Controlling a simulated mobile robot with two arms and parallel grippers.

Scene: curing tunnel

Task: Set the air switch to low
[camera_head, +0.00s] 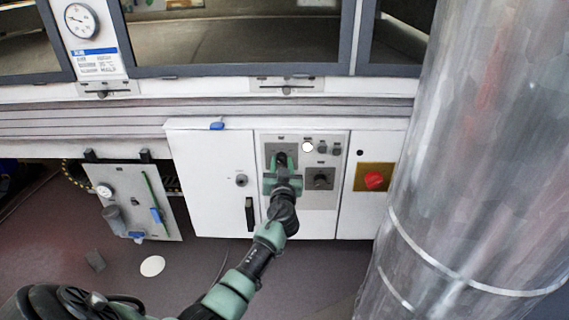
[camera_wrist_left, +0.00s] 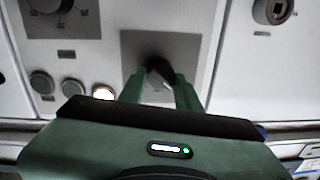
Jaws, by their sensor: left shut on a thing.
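A grey control panel (camera_head: 329,201) is set in the white cabinet front. My left gripper (camera_head: 281,162) reaches up to its upper left part and is shut on a dark switch knob on a grey square plate (camera_head: 270,148). In the left wrist view, the fingers of the left gripper (camera_wrist_left: 161,88) close around the dark knob (camera_wrist_left: 158,68), which they partly hide. The plate's markings and the knob's pointing direction cannot be read. A second dark rotary knob (camera_head: 320,180) sits to the lower right and also shows in the wrist view (camera_wrist_left: 47,3). My right gripper is out of view.
A lit white lamp (camera_head: 308,147) and small dark buttons (camera_head: 322,147) sit right of the gripped knob. A red knob on a yellow plate (camera_head: 374,180) is farther right. A large metal column (camera_head: 460,170) stands at the right. A tilted gauge panel (camera_head: 130,195) is at the left.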

